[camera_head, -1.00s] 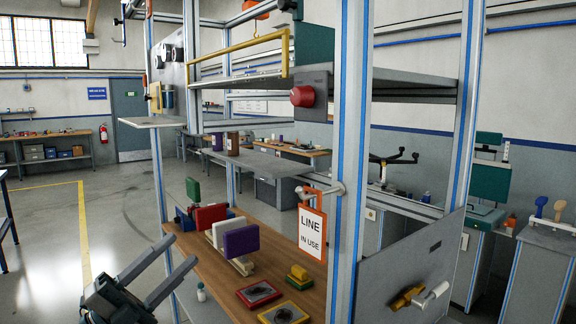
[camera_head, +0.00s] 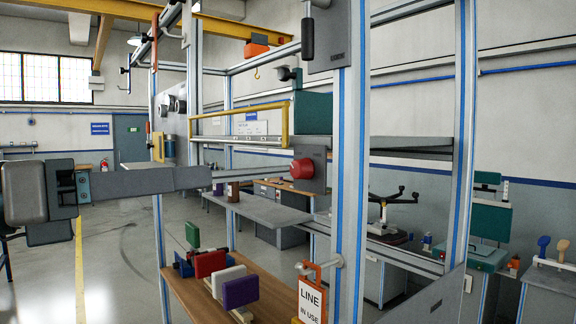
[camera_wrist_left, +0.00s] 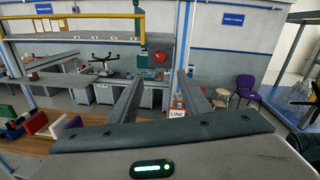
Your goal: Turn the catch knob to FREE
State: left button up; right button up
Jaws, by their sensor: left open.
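A round red knob (camera_head: 301,168) sits on a grey plate (camera_head: 319,172) fixed to the rack's upright post. I cannot read a FREE mark on the plate or tell how the knob is turned. My right gripper is not in view.
A yellow rail (camera_head: 240,120) runs along the rack's upper shelf, left of the knob. Coloured blocks, including a purple one (camera_head: 240,291), stand on the wooden shelf below. An orange-framed LINE IN USE sign (camera_head: 311,299) hangs below the knob. Open floor lies at left.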

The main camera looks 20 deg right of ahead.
pick_arm(q)
jog(key=shift+w+d, duration=0.1)
jog(key=shift+d, duration=0.05)
jog(key=p, duration=0.8)
send_near(295, 169)
jog(key=x, duration=0.7)
jog(key=shift+w+d+r, duration=0.1)
jog(key=shift+d+r, duration=0.05)
jog(key=shift+d, duration=0.05)
jog(key=shift+w+d, duration=0.2)
jog(key=shift+d, duration=0.3)
jog(key=shift+c, duration=0.4)
jog(key=c, duration=1)
